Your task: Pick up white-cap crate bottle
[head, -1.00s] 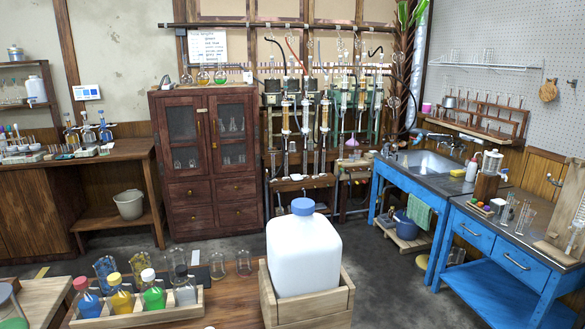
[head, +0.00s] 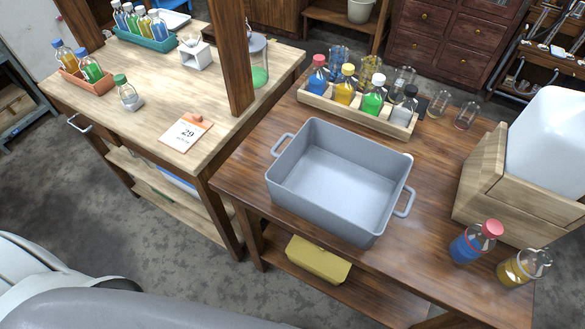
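The white-cap bottle (head: 373,101) holds green liquid and stands upright in a long wooden crate (head: 346,114) at the back of the dark wooden table. In that crate it stands between a yellow-cap bottle (head: 345,90) with yellow liquid and a black-cap bottle (head: 404,108) with pale contents. A red-cap bottle (head: 317,80) with blue liquid is at the crate's left end. The crate's front wall hides the bottles' lower parts. Neither of my grippers is in view.
A grey handled bin (head: 330,205) stands in front of the crate. At right are a large white container (head: 550,145) in a wooden box, a red-cap blue bottle (head: 470,243) and a yellow-liquid bottle (head: 518,268). Empty glasses stand around the crate. A wooden post (head: 233,60) rises at left.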

